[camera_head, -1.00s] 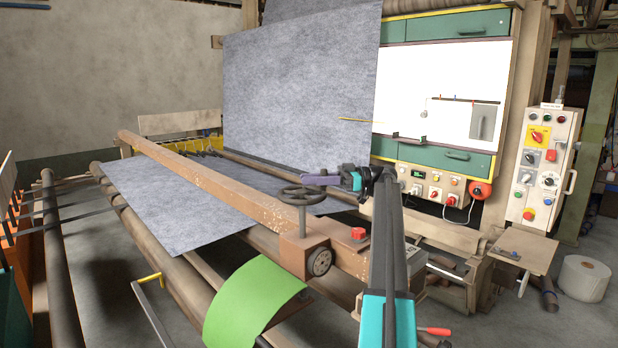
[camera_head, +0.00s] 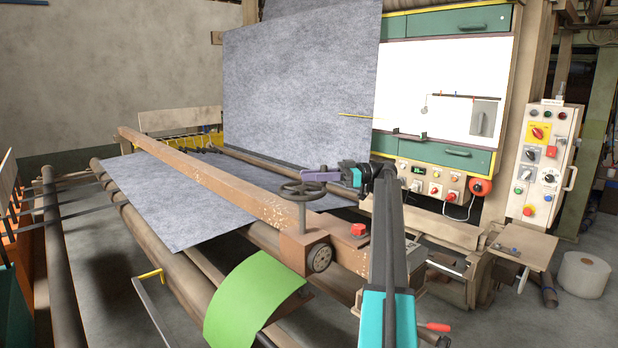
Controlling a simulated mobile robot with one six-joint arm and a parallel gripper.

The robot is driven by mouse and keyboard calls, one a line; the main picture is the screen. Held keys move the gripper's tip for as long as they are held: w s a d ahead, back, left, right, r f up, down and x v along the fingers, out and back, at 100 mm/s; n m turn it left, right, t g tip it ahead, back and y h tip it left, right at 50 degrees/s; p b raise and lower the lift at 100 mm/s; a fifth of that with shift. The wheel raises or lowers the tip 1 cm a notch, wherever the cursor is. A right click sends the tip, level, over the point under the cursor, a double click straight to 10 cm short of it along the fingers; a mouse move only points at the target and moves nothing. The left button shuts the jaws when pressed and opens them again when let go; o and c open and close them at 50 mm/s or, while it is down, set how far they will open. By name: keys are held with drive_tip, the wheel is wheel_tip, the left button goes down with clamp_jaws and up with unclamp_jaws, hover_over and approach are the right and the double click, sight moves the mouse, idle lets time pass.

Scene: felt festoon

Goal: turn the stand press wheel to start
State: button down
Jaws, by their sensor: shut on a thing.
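The dark handwheel (camera_head: 303,191) of the stand press lies flat on top of a short post on a rusty block (camera_head: 304,249). The block sits on the long brown beam. My gripper (camera_head: 306,177), with purple jaws, comes in from the right at the wheel's far right edge. It is shut on the wheel's rim; the jaws overlap the rim in this view, so the exact contact is hard to see. My arm reaches up from the bottom right.
A red button (camera_head: 358,230) sits on the beam just right of the wheel. Green felt (camera_head: 254,300) hangs below. A control panel (camera_head: 541,160) and a small table (camera_head: 522,248) stand at the right.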

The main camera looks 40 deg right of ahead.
drive_tip(key=shift+a+f, duration=0.15)
drive_tip(key=shift+f, duration=0.1)
idle(0.3)
drive_tip(key=c, duration=1.6)
unclamp_jaws()
drive_tip(key=shift+w, duration=0.2)
drive_tip(key=shift+s+r, duration=0.1)
drive_tip(key=shift+r, duration=0.2)
drive_tip(key=shift+s+a+r+b, duration=0.4)
drive_tip(key=shift+s+a+r, duration=0.35)
drive_tip(key=shift+s+a, duration=1.15)
drive_tip(key=shift+s+a+r+b, duration=0.35)
drive_tip(key=shift+s+a+r, duration=0.55)
drive_tip(key=shift+s, duration=1.65)
drive_tip(key=shift+s+a+r+b, duration=0.4)
drive_tip(key=shift+s+a+r, duration=0.2)
drive_tip(key=shift+s+a, duration=1.35)
drive_tip(key=shift+s+d, duration=0.25)
drive_tip(key=shift+d, duration=0.05)
